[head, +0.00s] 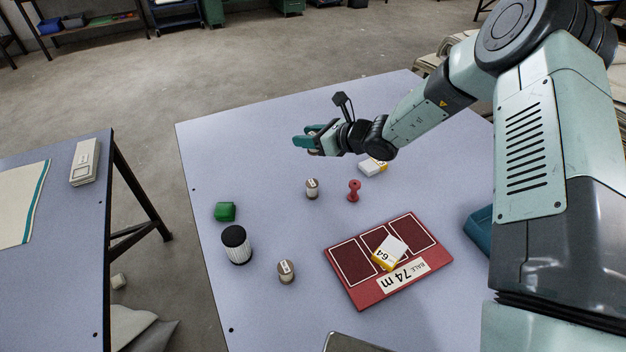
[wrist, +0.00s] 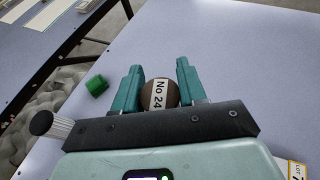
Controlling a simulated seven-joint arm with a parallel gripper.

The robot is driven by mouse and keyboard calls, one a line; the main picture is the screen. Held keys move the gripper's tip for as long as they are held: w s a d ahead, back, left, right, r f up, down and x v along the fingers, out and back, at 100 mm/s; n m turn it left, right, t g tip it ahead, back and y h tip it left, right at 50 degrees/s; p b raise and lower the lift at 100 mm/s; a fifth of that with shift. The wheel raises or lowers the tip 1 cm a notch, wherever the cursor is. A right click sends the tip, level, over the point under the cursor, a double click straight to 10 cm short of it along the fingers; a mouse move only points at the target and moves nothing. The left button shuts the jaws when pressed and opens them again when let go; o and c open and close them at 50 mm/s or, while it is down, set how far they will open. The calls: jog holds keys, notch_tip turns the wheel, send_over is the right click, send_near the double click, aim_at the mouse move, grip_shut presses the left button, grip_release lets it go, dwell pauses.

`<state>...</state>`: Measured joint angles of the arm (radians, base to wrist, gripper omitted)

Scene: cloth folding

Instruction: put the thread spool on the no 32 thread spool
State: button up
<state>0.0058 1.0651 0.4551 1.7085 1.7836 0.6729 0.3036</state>
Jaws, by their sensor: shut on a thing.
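My gripper (head: 307,137) is above the far part of the table in the head view. In the wrist view its two teal fingers (wrist: 157,88) are shut on a brown thread spool (wrist: 172,95) with a white label reading No 24. Its underside is hidden. Two more spools stand upright on the table in the head view. One spool (head: 312,188) is below the gripper in the picture; the other spool (head: 286,270) is nearer, left of the red board. Their labels are too small to read surely, so I cannot tell which is no 32.
A red spool-shaped piece (head: 354,190), a green block (head: 225,211) and a black-topped ribbed cylinder (head: 237,245) stand on the table (head: 250,150). A red board (head: 350,293) bears a white-and-yellow box (head: 390,253). Another box (head: 373,167) lies near my arm. A blue tray (head: 480,232) is at right.

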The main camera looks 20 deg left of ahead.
jog(key=shift+n+g, duration=0.4)
jog(key=shift+g, duration=0.1)
jog(key=shift+s+f, duration=0.35)
jog(key=shift+f, duration=1.2)
jog(key=shift+s+f, duration=0.3)
jog(key=shift+f, duration=1.3)
jog(key=shift+s+f, duration=0.35)
jog(key=shift+f, duration=1.2)
jog(key=shift+f, duration=0.15)
jog(key=o, duration=1)
